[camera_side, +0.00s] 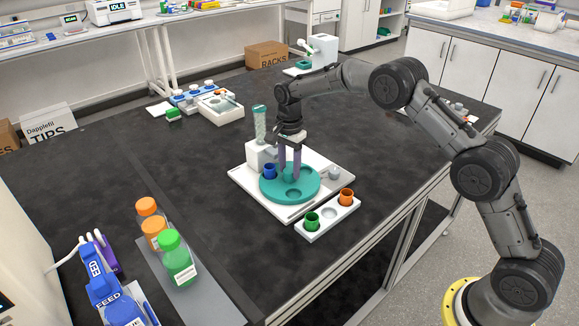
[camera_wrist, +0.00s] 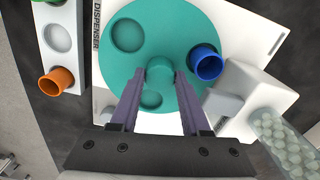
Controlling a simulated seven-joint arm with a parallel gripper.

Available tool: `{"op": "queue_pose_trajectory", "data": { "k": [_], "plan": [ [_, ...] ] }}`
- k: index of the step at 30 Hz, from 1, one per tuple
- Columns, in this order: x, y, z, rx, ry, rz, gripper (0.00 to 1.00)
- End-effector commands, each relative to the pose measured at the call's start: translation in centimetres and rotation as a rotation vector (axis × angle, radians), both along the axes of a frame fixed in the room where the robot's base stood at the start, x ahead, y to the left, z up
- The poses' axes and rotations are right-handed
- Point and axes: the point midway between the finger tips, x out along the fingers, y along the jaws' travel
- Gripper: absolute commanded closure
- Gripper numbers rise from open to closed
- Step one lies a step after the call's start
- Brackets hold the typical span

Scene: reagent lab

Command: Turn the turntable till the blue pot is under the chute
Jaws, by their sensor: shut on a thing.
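The teal turntable (camera_side: 305,194) lies on the white dispenser base; the wrist view shows its top (camera_wrist: 165,25) with round recesses. The blue pot (camera_side: 270,171) sits upright near its edge, and it shows in the wrist view (camera_wrist: 206,63). The grey chute (camera_wrist: 222,105) juts from the white dispenser block (camera_wrist: 246,88) over the turntable's edge. In the wrist view the blue pot is just above and left of the chute, beside it. My gripper (camera_wrist: 160,78) is shut on the turntable's central knob (camera_wrist: 160,68). The side view shows my gripper (camera_side: 290,175) pointing down there.
A clear tube (camera_side: 259,122) of pellets rises from the dispenser. A white rack (camera_side: 328,220) in front holds a green pot (camera_side: 312,220) and an orange pot (camera_side: 346,197). Bottles (camera_side: 178,258) stand at the left. Much of the black bench (camera_side: 170,180) is clear.

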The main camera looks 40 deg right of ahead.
Motion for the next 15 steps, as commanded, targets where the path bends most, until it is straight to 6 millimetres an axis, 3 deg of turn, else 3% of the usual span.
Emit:
{"op": "queue_pose_trajectory", "data": {
  "k": [15],
  "plan": [
    [0.17,-0.14,0.32,-0.002,-0.007,-0.258,1.0]
  ]
}}
